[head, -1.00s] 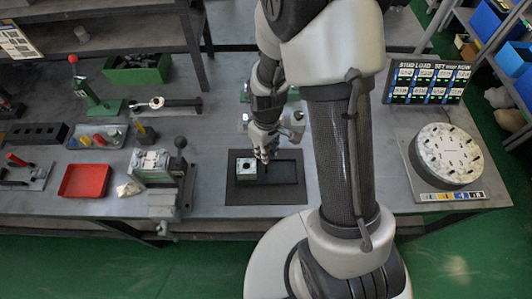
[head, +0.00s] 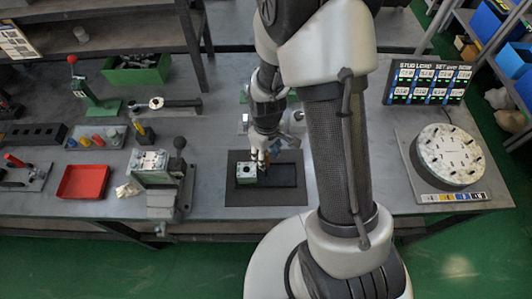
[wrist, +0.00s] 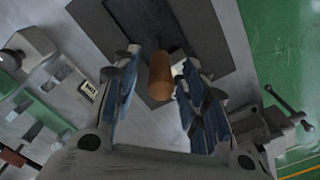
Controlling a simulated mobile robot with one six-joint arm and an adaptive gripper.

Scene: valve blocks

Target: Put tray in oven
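No tray going into an oven and no oven can be made out. My gripper (head: 263,158) points down over the dark mat (head: 238,198) at the front middle of the bench. A small metal valve block (head: 246,172) sits at the left end of a black recessed fixture (head: 283,176) on that mat. In the wrist view my gripper's blue-grey fingers (wrist: 160,85) stand apart on both sides of an orange-brown cylinder (wrist: 160,76). The cylinder is near the right finger, with a gap to the left one. Whether it is gripped is unclear.
A red tray (head: 83,181) lies at the front left, beside a clamp fixture (head: 157,175) with a black knob. A green bin (head: 138,69) stands behind. A round white plate with studs (head: 449,155) and a display (head: 428,80) are at the right. Bare bench lies between.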

